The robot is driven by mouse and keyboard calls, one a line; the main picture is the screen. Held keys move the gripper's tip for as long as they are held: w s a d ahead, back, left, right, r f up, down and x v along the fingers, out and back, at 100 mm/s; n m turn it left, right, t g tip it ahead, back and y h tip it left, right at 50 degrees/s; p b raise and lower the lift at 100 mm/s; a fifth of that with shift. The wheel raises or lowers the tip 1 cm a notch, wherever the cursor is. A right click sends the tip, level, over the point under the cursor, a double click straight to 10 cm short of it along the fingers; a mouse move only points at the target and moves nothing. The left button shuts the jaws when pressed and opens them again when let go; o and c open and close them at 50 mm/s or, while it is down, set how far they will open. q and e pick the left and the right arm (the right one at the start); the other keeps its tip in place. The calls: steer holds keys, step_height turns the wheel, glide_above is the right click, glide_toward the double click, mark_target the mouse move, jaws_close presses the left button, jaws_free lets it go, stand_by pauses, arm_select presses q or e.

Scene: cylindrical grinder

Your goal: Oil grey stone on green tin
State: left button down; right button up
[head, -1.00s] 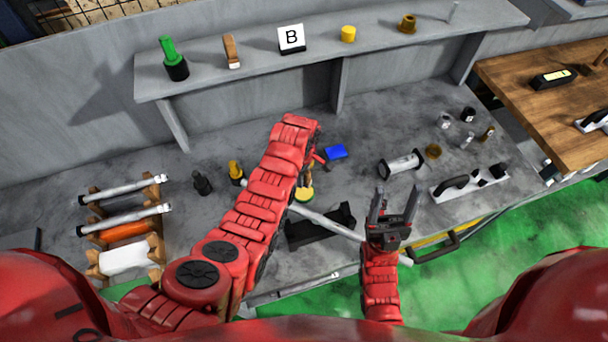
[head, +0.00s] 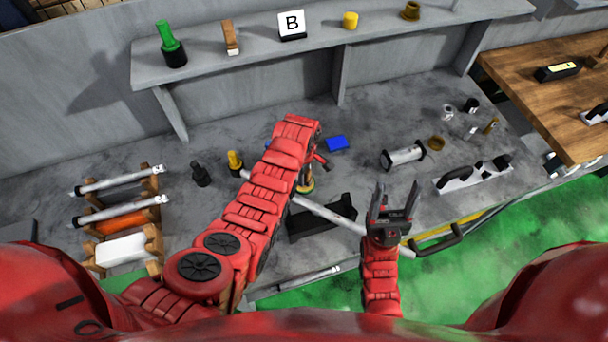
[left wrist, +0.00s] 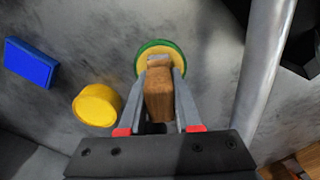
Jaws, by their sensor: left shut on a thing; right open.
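My left gripper (left wrist: 160,70) is shut on a wooden-handled tool (left wrist: 160,98). In the head view the tool and tin (head: 306,188) show small beside my left gripper (head: 318,160), partly covered. My right gripper (head: 396,195) is open and empty above the bench's front edge. I cannot tell which thing is the grey stone.
A blue block (head: 337,143) and a yellow cylinder (left wrist: 97,104) are near the tin. Bars rest on a wooden rack (head: 150,215) at left. A shelf (head: 270,70) runs along the back.

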arm_select(q)
steer(key=shift+f+b, duration=0.55)
stand_by(1.7)
steer(key=shift+r+p, duration=0.6)
steer(key=shift+r, duration=0.25)
steer(key=shift+r+p, duration=0.65)
steer(key=shift+r, duration=0.85)
steer(key=shift+r+p, duration=0.4)
steer(key=shift+r, duration=0.8)
steer(key=shift+r, duration=0.1)
